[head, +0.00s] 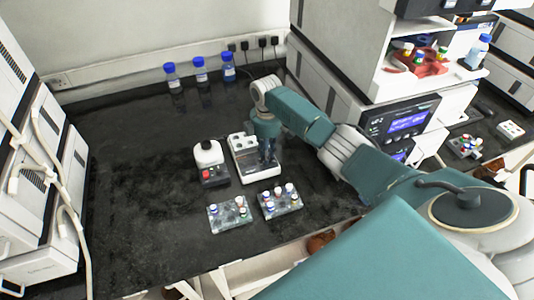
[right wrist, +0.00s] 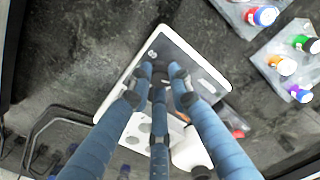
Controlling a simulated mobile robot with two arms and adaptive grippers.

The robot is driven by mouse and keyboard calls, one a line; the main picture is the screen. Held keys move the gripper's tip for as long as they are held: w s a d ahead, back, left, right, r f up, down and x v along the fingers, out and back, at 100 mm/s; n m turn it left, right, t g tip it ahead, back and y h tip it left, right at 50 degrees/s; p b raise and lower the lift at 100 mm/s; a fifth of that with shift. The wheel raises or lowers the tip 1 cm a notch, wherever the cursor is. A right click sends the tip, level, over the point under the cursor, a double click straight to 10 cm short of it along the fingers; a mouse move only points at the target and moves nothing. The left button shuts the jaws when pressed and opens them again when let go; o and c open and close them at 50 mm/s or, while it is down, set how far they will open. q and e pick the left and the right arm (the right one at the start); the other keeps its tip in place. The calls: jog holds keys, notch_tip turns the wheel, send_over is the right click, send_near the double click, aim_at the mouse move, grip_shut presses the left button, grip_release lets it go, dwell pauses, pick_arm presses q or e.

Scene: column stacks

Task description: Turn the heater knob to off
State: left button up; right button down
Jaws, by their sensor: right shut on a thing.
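The heater (head: 243,170) is a white block with round wells on top, standing on the dark bench in the head view. In the right wrist view the heater (right wrist: 218,80) shows a dark front panel with a small light display. My right gripper (head: 268,158) reaches down over the front of the heater. In the right wrist view its blue fingers (right wrist: 160,80) come together on the heater knob, which they mostly cover. The knob's setting cannot be read. My left gripper is in neither view.
A small mixer (head: 208,155) with a white top and red button stands left of the heater. Two racks (head: 228,222) (head: 268,212) with coloured-cap vials lie in front. Blue-capped bottles (head: 200,72) stand at the back wall. The left bench is clear.

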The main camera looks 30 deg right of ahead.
jog(key=shift+w+a+r+n, duration=0.1)
jog(key=shift+w+r+n, duration=0.2)
jog(key=shift+n, duration=0.3)
jog(key=c, duration=1.6)
grip_release()
jog(key=shift+a+f+n, duration=0.1)
jog(key=shift+a+n, duration=0.05)
jog(key=shift+n, duration=0.15)
jog(key=shift+s+f, duration=0.1)
notch_tip(320, 180, up, 12)
jog(key=shift+r, duration=0.1)
